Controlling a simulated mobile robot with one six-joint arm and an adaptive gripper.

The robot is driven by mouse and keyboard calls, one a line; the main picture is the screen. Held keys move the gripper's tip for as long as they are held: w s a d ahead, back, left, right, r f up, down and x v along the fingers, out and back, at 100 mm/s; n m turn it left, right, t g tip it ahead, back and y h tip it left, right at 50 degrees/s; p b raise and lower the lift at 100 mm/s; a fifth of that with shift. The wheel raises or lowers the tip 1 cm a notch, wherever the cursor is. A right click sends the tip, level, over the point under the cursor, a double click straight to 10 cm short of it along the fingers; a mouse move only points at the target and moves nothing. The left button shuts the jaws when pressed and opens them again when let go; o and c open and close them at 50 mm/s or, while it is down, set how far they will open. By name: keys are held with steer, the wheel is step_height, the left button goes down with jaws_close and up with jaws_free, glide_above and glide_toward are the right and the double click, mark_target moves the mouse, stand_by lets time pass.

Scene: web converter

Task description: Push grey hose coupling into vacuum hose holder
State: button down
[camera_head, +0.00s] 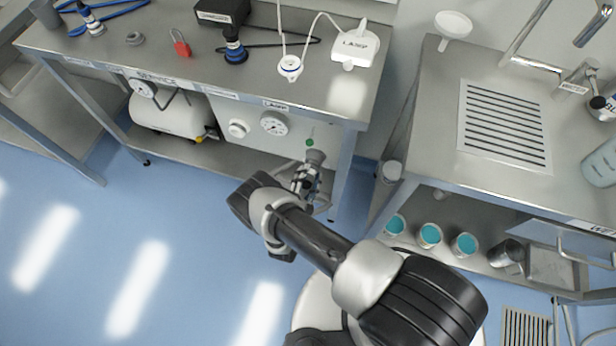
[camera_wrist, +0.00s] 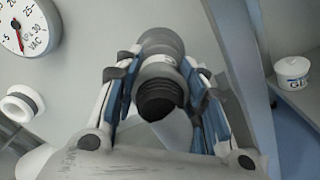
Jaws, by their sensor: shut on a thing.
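My gripper (camera_head: 306,180) is in front of the cabinet panel, low under the left bench. Its fingers (camera_wrist: 162,92) are shut around the grey hose coupling (camera_wrist: 161,64), one on each side. The coupling's dark ribbed end faces the wrist camera and its wider grey end points toward the panel. In the head view the coupling (camera_head: 316,157) sticks out beyond the fingertips, near a green light. I cannot tell whether it touches the panel or a holder. A white round port (camera_wrist: 21,104) with a dark opening is at left in the wrist view. No vacuum hose holder is clearly identifiable.
A vacuum gauge (camera_wrist: 28,24) and the panel (camera_head: 255,138) lie left of the coupling. A bench leg (camera_head: 345,165) stands close on the right. A white tub (camera_wrist: 292,72) sits further right. Blue floor (camera_head: 150,235) is open at left.

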steer(key=shift+w+d, duration=0.2)
steer(key=shift+w, duration=0.5)
steer(key=c, duration=0.9)
jaws_free()
steer(key=shift+c, duration=0.2)
steer(key=shift+s, duration=0.1)
steer(key=v, duration=1.1)
steer(key=shift+s, duration=0.4)
steer(key=shift+a, duration=0.15)
